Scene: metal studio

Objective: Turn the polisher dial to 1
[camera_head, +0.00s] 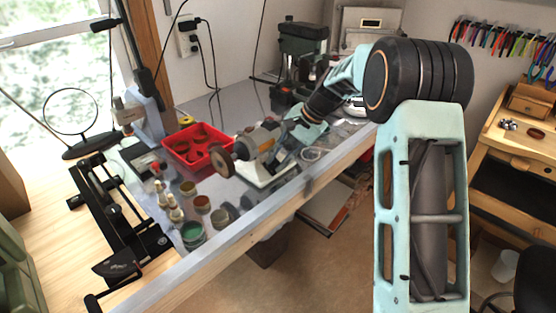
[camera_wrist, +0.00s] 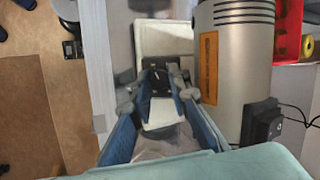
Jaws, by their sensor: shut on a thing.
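The polisher (camera_head: 262,137) stands on the bench, a grey motor with a brown wheel (camera_head: 222,161) at its left end and a white base (camera_head: 267,174). In the wrist view its silver motor (camera_wrist: 232,62) with an orange label fills the right side. The small black dial (camera_wrist: 158,84) sits on the white base (camera_wrist: 162,38), between my fingers. My gripper (camera_wrist: 157,73) is shut on the dial, one blue finger with a grey tip on each side. It also shows beside the polisher in the head view (camera_head: 288,153). I cannot read the dial's setting.
A red tray (camera_head: 197,143) lies behind the polisher. Several small jars and bottles, such as a green-topped jar (camera_head: 192,233), stand at the bench's front left. A black stand (camera_head: 115,215) is at the far left. The black motor box (camera_wrist: 262,122) is close to my right finger.

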